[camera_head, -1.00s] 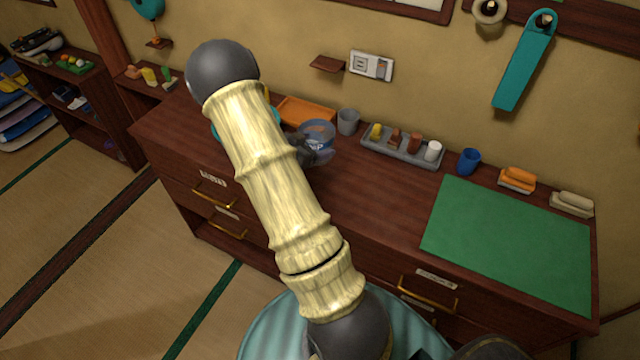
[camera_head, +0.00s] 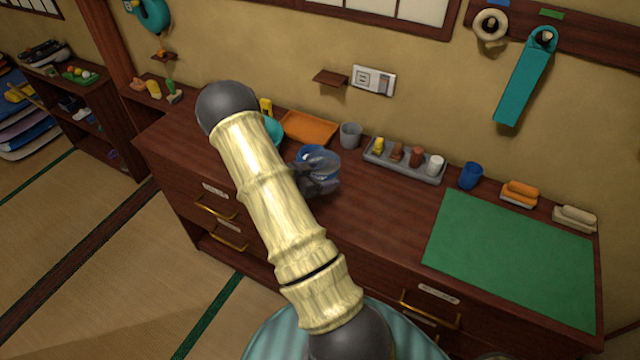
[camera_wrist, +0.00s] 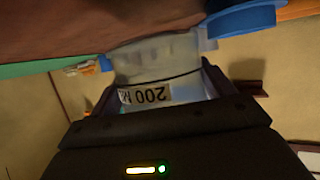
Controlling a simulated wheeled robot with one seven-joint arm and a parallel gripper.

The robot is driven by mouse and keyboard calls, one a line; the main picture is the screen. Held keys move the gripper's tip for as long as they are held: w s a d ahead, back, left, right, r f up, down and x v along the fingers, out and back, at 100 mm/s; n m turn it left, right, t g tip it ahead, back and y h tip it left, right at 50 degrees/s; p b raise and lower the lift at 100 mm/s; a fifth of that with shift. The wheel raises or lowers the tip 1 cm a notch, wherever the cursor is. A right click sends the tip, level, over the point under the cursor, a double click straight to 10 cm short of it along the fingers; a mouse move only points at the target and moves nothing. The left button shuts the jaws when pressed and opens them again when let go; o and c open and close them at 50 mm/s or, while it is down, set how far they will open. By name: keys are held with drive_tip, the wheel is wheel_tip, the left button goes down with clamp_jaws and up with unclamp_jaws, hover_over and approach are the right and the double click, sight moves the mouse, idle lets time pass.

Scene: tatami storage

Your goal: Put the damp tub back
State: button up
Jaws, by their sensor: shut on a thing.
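A translucent tub (camera_wrist: 150,62) with a white label reading "200 M", upside down in the wrist view, sits between the dark fingers of my gripper (camera_wrist: 162,88). In the head view my gripper (camera_head: 322,178) is shut on the tub, low over the dark wooden cabinet top (camera_head: 370,205), mostly hiding it. A blue round piece (camera_wrist: 240,20) shows close beside the tub in the wrist view; I cannot tell whether they touch. Blue also shows just behind my gripper in the head view. Whether the tub touches the wood is unclear.
An orange tray (camera_head: 308,128), grey cup (camera_head: 350,135) and grey tray (camera_head: 405,170) of small items stand along the back. A teal round thing (camera_head: 273,130) is partly behind my arm. A blue cup (camera_head: 470,176) and green mat (camera_head: 510,245) lie right. Wood before the grey tray is clear.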

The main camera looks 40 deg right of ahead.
drive_tip(key=shift+f+p, duration=0.35)
drive_tip(key=shift+f, duration=1.75)
drive_tip(key=shift+f, duration=0.2)
drive_tip(key=o, duration=1.1)
drive_tip(key=shift+r, duration=0.1)
drive_tip(key=shift+r, duration=0.15)
drive_tip(key=shift+a, duration=0.25)
drive_tip(key=b+v, duration=0.2)
drive_tip(key=v, duration=0.9)
drive_tip(key=shift+a+r, duration=0.15)
drive_tip(key=shift+a, duration=0.05)
